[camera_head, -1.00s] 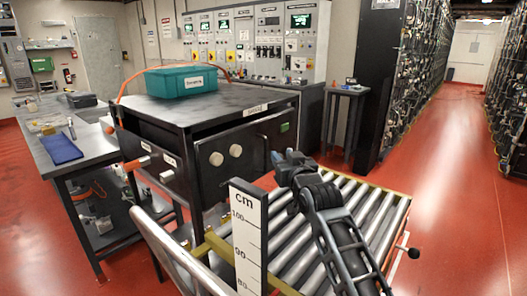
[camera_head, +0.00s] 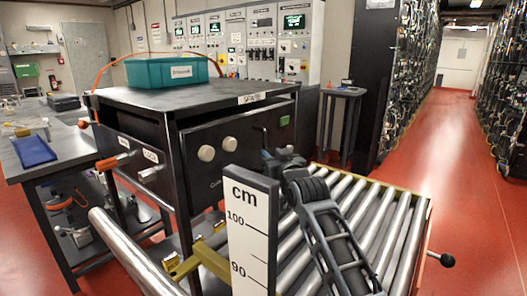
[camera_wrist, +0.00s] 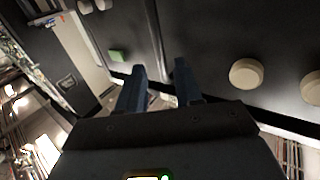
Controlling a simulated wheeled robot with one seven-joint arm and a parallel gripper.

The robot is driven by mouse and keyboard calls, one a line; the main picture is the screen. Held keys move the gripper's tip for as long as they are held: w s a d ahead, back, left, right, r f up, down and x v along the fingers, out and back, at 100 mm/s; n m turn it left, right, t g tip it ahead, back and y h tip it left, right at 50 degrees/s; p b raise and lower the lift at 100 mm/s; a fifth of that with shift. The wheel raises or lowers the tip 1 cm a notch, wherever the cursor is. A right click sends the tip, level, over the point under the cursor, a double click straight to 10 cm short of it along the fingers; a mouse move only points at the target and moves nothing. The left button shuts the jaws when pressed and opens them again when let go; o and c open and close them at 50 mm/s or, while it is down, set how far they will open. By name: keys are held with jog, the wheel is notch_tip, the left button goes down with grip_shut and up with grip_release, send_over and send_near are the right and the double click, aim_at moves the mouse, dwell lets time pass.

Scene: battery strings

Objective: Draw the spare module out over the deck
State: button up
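The spare module (camera_head: 240,165) is a dark box in the black bay under the "SPARE" label (camera_head: 250,98). Its front has two beige knobs (camera_head: 206,152) and a green patch (camera_head: 284,121). The knobs (camera_wrist: 246,73) and green patch (camera_wrist: 117,55) also show in the wrist view. My gripper (camera_head: 272,156) is at the right part of this front. In the wrist view my gripper (camera_wrist: 158,78) has its two fingers apart, with a dark vertical bar or edge (camera_wrist: 155,38) beyond the gap. I cannot tell whether they touch it. The roller deck (camera_head: 385,215) lies in front of the bay, its visible rollers bare.
A teal bin (camera_head: 165,73) stands on the bay's top. A cm scale post (camera_head: 250,235) rises before the deck. A workbench (camera_head: 50,165) is at left and a small table (camera_head: 343,92) behind. Red floor is clear at right.

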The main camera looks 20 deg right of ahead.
aim_at(265, 148)
jog(key=shift+w+a+b, duration=0.15)
jog(key=shift+w+b, duration=0.2)
jog(key=shift+w, duration=3.2)
jog(key=shift+c, duration=0.2)
grip_shut()
